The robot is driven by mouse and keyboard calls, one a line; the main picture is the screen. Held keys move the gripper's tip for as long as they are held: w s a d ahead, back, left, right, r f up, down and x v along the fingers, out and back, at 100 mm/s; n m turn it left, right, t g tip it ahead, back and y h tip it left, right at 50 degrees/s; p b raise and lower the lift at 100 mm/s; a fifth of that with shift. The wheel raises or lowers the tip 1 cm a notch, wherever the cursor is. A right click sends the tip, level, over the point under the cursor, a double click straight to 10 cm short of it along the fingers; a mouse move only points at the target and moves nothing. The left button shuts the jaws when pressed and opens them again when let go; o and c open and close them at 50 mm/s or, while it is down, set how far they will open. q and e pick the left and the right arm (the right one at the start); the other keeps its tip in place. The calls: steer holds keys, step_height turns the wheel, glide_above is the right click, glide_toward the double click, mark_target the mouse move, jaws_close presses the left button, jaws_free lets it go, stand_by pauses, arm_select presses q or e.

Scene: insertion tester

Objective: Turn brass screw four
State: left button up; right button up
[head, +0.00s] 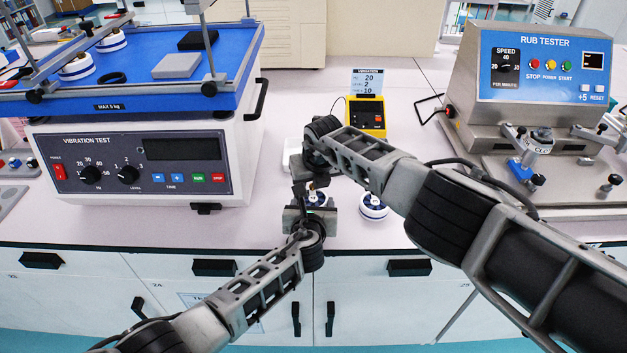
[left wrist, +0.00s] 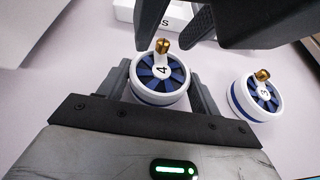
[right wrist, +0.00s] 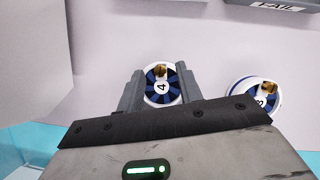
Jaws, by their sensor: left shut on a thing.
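The white and blue round piece marked 4 (left wrist: 158,96) carries a brass screw (left wrist: 162,46) near its rim. My left gripper (head: 314,207) is shut on piece four, with one finger on each side, close to the bench. My right gripper (head: 309,186) is above the piece. Its fingers are apart on either side of the brass screw in the left wrist view, and I see no clear contact. The right wrist view shows piece four (right wrist: 158,97) and its screw (right wrist: 158,71) between the right fingers. In the head view, the arms partly hide the piece.
A similar piece marked 3 (head: 373,207) stands just right on the bench. A white tray (head: 292,155) and a yellow vibration unit (head: 366,116) are behind. The vibration tester (head: 140,160) stands left, the rub tester (head: 540,70) right. The bench's front edge is close.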

jaws_close()
steer(key=shift+m+h, duration=0.3)
steer(key=shift+m, duration=0.5)
jaws_free()
